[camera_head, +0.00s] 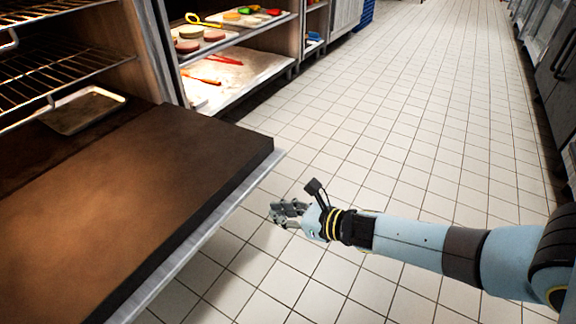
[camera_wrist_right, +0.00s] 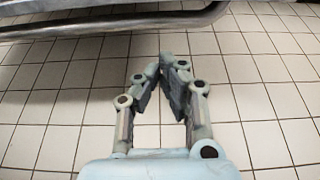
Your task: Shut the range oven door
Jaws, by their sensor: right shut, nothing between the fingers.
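The range oven door (camera_head: 150,205) is folded down open, its brown inner face up, at the left of the head view. The oven interior with wire racks (camera_head: 50,75) shows behind it. My right gripper (camera_head: 274,214) is just right of the door's outer edge, apart from it in the picture, over the floor. In the right wrist view its fingers (camera_wrist_right: 164,62) are shut with nothing between them. A metal bar (camera_wrist_right: 120,22), which looks like the door's handle, crosses the top of that view beyond the fingertips. My left gripper is out of view.
A metal tray (camera_head: 84,110) lies inside the oven. Open shelves (camera_head: 235,80) with food and utensils stand beyond the door. Dark-fronted units (camera_head: 556,75) line the right side. The tiled floor (camera_head: 400,120) between is clear.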

